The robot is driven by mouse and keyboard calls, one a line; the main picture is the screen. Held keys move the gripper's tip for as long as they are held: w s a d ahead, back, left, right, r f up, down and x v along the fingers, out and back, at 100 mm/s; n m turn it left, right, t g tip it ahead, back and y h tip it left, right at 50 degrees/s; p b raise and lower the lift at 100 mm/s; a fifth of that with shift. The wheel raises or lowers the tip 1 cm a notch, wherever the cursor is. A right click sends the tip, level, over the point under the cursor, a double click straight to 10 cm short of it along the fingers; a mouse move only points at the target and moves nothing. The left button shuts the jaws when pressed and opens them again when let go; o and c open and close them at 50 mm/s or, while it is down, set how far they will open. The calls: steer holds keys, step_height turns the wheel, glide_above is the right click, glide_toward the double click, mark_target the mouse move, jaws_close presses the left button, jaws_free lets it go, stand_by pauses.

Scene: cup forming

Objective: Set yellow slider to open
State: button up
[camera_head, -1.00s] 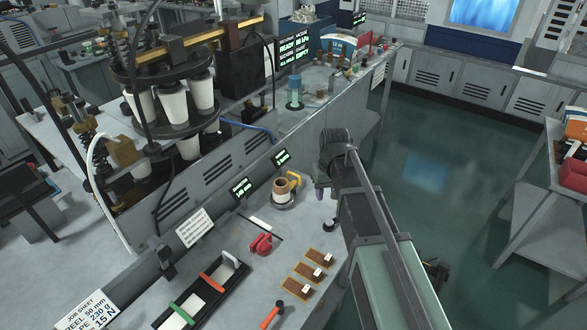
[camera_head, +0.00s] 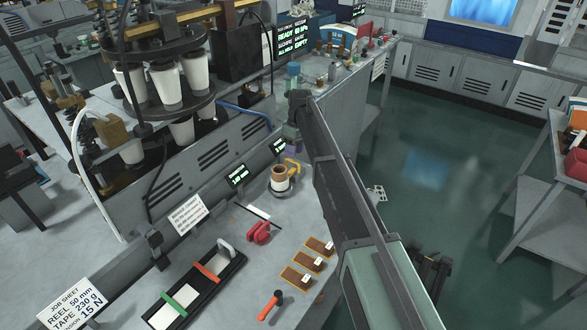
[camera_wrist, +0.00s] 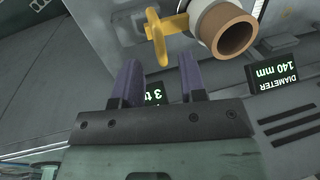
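A yellow part (camera_head: 293,165) stands beside a brown-topped reel (camera_head: 280,178) on the bench. In the wrist view the yellow part (camera_wrist: 167,32) looks like a handle with a cross arm, just left of the reel (camera_wrist: 225,27); I cannot tell its slide setting. My gripper (camera_wrist: 158,80) has its two dark purple fingers apart with nothing between them. The yellow part lies beyond the fingertips and is not touched. In the head view my gripper (camera_head: 291,138) is small, partly hidden by my arm, above the bench's back edge.
A small display (camera_wrist: 275,73) reads DIAMETER 140 mm; another is partly covered by a finger. A red part (camera_head: 258,233), brown blocks (camera_head: 308,263) and a black tray (camera_head: 195,290) with green and orange bars occupy the bench. A cup carousel (camera_head: 165,100) stands behind at left.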

steer(key=f, duration=0.1)
steer(key=f+b, duration=0.1)
steer(key=f, duration=0.1)
steer(key=shift+s+a, duration=0.15)
steer(key=shift+s, duration=0.05)
steer(key=shift+r, duration=0.15)
jaws_close()
steer(key=shift+w+d, duration=0.75)
steer(key=shift+w, duration=0.35)
